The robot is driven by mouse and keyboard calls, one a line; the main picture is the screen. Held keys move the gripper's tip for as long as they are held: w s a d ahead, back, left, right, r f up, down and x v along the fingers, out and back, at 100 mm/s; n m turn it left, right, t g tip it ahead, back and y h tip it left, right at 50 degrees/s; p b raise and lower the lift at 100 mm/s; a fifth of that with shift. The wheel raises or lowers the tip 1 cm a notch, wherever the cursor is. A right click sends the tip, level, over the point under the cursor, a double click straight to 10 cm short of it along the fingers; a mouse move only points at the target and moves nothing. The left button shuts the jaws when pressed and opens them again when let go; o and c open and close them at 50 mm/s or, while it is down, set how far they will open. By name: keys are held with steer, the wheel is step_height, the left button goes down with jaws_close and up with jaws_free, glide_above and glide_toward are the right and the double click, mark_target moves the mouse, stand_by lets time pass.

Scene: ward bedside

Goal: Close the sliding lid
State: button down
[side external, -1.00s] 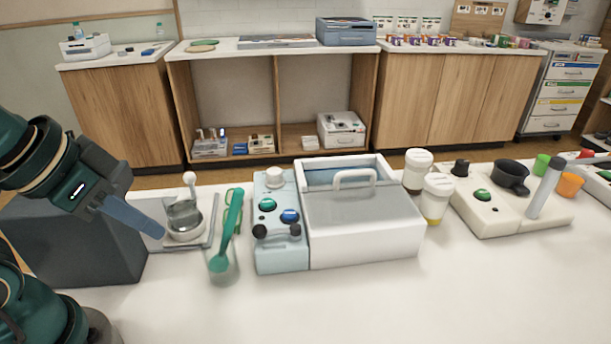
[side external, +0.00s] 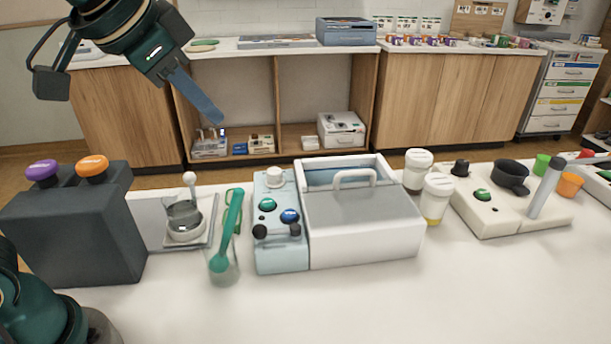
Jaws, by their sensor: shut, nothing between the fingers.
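A strip of the blue interior (side external: 335,176) shows open at the far end. My gripper (side external: 217,118) is shut and empty, its blue-grey fingers pointing down and right. It is raised at the upper left, apart from the box and the lid handle.
Left of the box stand a pale blue control unit (side external: 283,254) with knobs, a glass with a green spoon (side external: 228,235), and a dark block (side external: 85,232) with purple and orange knobs. White-lidded jars (side external: 436,200) stand close on the right. The front table (side external: 400,305) is clear.

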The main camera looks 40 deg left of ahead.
steer(key=w+d+m, duration=0.3)
steer(key=w+d, duration=0.5)
steer(key=w, duration=0.1)
steer(key=m, duration=0.2)
glide_above(353, 197)
steer(key=s+d, duration=0.3)
step_height(353, 197, down, 14)
steer(key=shift+w+a+f, duration=0.1)
steer(key=shift+w+a, duration=0.05)
steer(key=shift+w+a+f, duration=0.1)
steer(key=shift+w+a, duration=0.8)
steer(key=shift+a, duration=0.05)
steer(key=shift+w+a+f, duration=0.1)
steer(key=shift+w+a, duration=0.3)
steer(key=shift+a, duration=0.05)
